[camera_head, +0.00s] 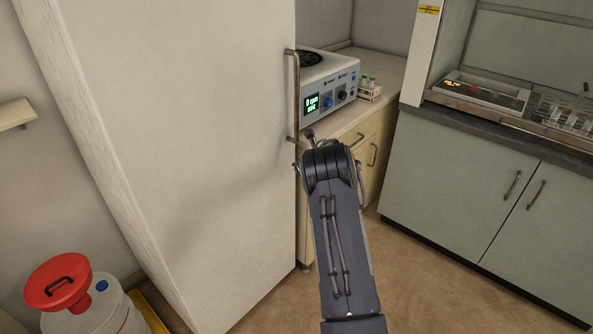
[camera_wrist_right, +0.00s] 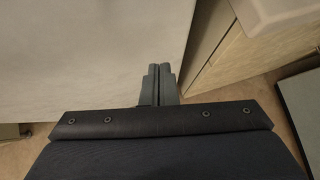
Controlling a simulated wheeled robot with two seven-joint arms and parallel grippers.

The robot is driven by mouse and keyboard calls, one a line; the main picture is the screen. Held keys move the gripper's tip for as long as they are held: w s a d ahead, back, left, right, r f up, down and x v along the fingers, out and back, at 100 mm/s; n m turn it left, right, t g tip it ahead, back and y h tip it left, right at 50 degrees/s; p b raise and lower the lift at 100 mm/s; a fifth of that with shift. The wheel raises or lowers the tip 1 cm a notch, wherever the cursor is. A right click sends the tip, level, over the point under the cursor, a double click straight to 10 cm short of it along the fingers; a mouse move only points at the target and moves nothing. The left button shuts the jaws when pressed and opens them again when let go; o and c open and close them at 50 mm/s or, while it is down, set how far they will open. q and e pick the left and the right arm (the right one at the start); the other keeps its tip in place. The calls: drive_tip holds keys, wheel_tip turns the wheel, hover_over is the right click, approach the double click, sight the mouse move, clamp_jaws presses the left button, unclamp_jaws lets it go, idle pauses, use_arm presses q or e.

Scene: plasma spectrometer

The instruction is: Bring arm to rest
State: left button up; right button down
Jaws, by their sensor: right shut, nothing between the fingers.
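My right arm (camera_head: 340,235) reaches forward from the bottom of the head view, in front of the tall white cabinet's right edge. Its gripper is mostly hidden behind the wrist there. In the right wrist view, my right gripper (camera_wrist_right: 160,72) has its two fingers together, with nothing between them. The fingers lie against the view of the white cabinet face, near its edge; I cannot tell whether they touch it. My left arm and gripper are not in view.
The tall white cabinet (camera_head: 200,140) with a vertical handle (camera_head: 292,95) stands close by. Behind are a centrifuge-like device (camera_head: 328,85) and a small vial rack (camera_head: 369,92) on a wooden cabinet. Grey cupboards (camera_head: 465,190) stand right. A red-lidded container (camera_head: 60,282) is lower left. Floor at right is clear.

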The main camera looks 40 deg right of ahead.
drive_tip(key=d+v, duration=0.1)
drive_tip(key=v, duration=0.6)
drive_tip(key=shift+s+d, duration=0.25)
